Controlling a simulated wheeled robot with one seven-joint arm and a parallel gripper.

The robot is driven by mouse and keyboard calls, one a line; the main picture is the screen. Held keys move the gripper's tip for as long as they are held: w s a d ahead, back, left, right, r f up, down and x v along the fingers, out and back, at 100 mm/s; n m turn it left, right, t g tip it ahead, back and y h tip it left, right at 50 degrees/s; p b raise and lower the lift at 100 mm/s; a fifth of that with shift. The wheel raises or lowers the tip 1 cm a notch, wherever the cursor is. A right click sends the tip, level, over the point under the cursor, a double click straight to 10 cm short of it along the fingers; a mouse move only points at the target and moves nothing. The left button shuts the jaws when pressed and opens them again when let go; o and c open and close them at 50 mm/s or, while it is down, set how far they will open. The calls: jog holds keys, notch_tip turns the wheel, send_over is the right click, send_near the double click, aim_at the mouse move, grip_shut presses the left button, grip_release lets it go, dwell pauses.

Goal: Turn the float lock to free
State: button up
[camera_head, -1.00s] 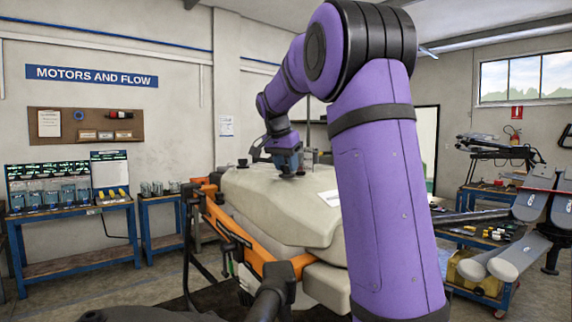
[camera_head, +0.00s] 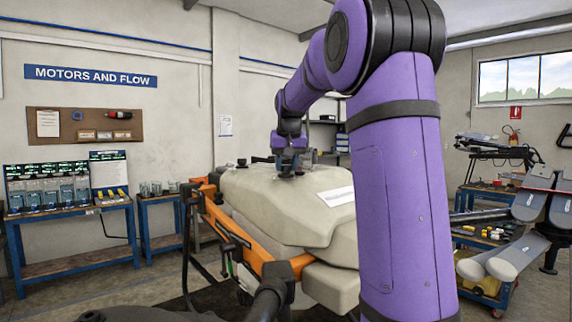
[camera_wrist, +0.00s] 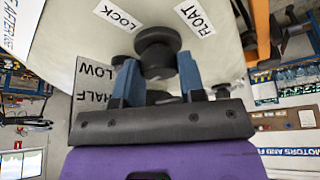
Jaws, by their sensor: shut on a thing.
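The float lock is a round black knob (camera_wrist: 157,48) on the pale cream tank top (camera_head: 268,206). In the wrist view, white LOCK (camera_wrist: 118,17) and FLOAT (camera_wrist: 195,17) labels lie beyond it, upside down. My gripper (camera_wrist: 158,64) has its blue fingers on either side of the knob and is shut on it. In the head view my gripper (camera_head: 289,167) points down at the tank top, and the knob is mostly hidden there. I cannot tell which label the knob points to.
A grey plate lettered LOW and HALF (camera_wrist: 92,88) is close beside my fingers in the wrist view. An orange frame arm (camera_head: 240,240) runs along the tank's left side. Blue benches (camera_head: 75,235) stand at the left wall, and a blue cart (camera_head: 485,290) at the right.

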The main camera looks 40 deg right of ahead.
dwell(0.4)
jog(key=o, duration=0.9)
jog(key=shift+o, duration=0.2)
